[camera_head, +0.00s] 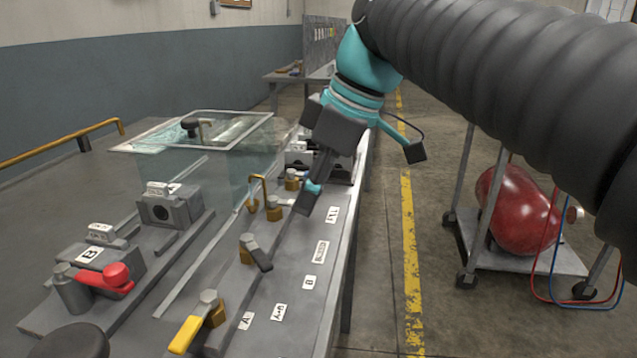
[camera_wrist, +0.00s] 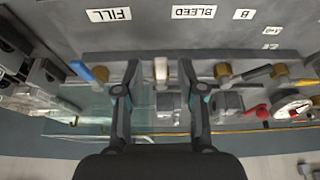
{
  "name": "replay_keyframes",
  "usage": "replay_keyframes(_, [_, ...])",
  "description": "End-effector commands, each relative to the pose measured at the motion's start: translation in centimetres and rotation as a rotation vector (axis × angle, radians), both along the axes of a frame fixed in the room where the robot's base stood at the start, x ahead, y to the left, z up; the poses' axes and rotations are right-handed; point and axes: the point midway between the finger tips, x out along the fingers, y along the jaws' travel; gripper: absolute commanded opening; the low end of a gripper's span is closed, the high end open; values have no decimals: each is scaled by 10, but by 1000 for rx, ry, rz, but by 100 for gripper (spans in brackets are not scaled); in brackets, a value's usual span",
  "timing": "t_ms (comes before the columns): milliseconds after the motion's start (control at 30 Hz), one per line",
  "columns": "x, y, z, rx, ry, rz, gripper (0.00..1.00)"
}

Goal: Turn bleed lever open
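The bleed valve (camera_head: 273,209) is a brass body on the bench in line with the BLEED label (camera_head: 319,251). In the wrist view a short pale lever (camera_wrist: 160,69) stands on it and points towards the labels. My gripper (camera_wrist: 158,67) is open, with one finger on each side of this lever and gaps on both sides. In the head view my gripper (camera_head: 306,203) reaches down beside the valve and partly hides its lever. Whether the fingers are at lever height cannot be told.
The blue fill lever (camera_wrist: 82,70) is just left of my fingers, and the dark B lever (camera_wrist: 255,72) is to the right. A bent brass pipe (camera_head: 252,187) and a clear guard box (camera_head: 190,165) stand close by. The yellow lever (camera_head: 185,334) is nearer.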

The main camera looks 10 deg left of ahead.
Motion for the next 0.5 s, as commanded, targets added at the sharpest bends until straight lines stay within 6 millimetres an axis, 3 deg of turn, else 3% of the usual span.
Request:
replay_keyframes(233, [0,-6,16,1,-2,-2,39])
replay_keyframes(500, [0,-27,65,2,-3,-2,39])
